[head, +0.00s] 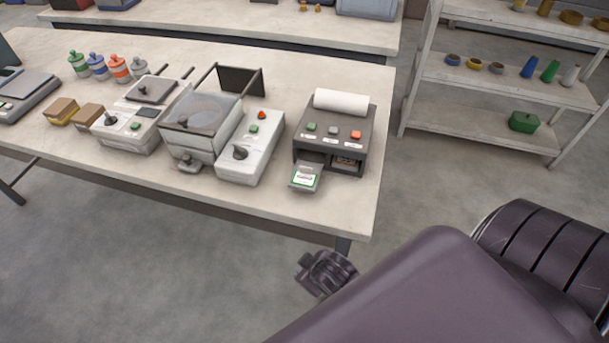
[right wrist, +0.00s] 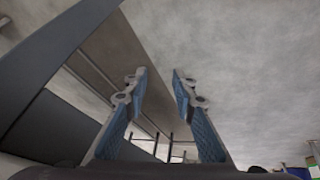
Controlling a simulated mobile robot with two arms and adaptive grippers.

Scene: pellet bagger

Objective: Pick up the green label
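The green label (head: 305,178) is a small white label with a green border. It lies on a small tray at the front left of the dark label printer (head: 366,122), near the table's front edge. The printer has a white paper roll (head: 341,101) on top and several buttons. My right gripper (right wrist: 156,78) is open and empty in the right wrist view, with blue pads on its fingers. In the head view my right arm fills the lower right, its dark end part below the table's front right corner, apart from the label. My left gripper is not in view.
The table (head: 350,215) also holds a pale control box (head: 250,148), a clear-lidded machine (head: 200,118), another device (head: 130,128), brown boxes (head: 61,111) and several coloured bottles (head: 118,68). A shelf (head: 480,125) stands at the right. Floor in front is clear.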

